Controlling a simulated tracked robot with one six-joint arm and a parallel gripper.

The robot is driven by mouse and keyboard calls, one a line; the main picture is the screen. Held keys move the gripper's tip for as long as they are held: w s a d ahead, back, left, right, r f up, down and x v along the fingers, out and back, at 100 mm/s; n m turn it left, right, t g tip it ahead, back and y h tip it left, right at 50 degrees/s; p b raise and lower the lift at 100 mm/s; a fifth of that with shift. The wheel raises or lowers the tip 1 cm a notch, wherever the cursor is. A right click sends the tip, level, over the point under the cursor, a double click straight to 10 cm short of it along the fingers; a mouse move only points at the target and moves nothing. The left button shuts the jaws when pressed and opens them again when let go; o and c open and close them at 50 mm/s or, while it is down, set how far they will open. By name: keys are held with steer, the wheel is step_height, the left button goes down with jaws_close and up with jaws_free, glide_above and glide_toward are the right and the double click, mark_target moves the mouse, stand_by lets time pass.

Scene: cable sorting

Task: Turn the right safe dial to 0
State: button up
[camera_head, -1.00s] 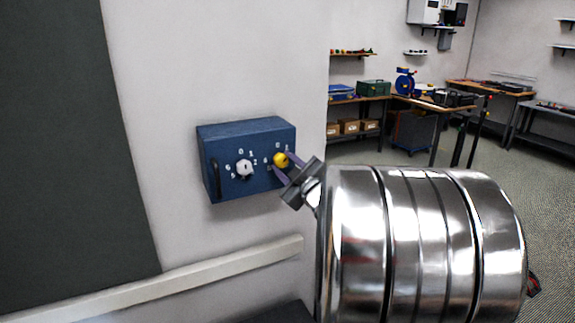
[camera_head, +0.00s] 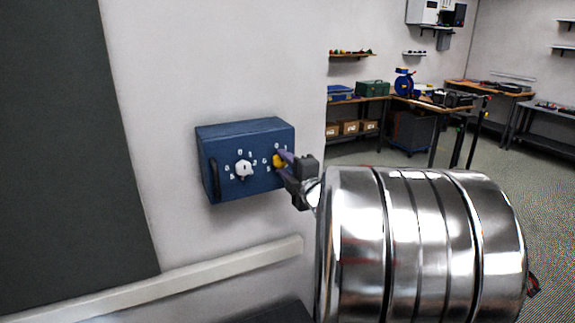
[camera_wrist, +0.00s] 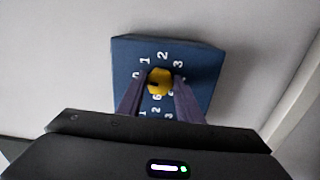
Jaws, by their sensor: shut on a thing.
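A blue safe box (camera_head: 222,143) is on the pale wall in the head view, with a white left dial (camera_head: 244,168) and a yellow right dial (camera_head: 279,161). White numbers ring each dial. My gripper (camera_head: 282,162) is shut on the yellow right dial, its purple fingers on either side of it. In the wrist view the yellow dial (camera_wrist: 159,81) sits between the fingertips (camera_wrist: 158,84) on the blue face (camera_wrist: 125,60). A dark mark shows on the dial's left part, near the 0. The fingers hide some of the numbers.
A dark handle (camera_head: 215,180) is at the box's left edge. A pale rail (camera_head: 210,272) runs along the wall below the box. Workbenches (camera_head: 440,103) with tools stand far off at the right.

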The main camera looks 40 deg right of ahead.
steer(key=shift+f, duration=0.4)
steer(key=o, duration=0.8)
steer(key=shift+c, duration=0.2)
steer(key=shift+o, duration=1.4)
steer(key=shift+r, duration=0.15)
steer(key=shift+r+n, duration=0.1)
steer(key=shift+n, duration=0.2)
steer(key=shift+s, duration=0.1)
steer(key=v, duration=1.3)
steer(key=shift+s+a, duration=0.15)
steer(key=shift+s, duration=0.15)
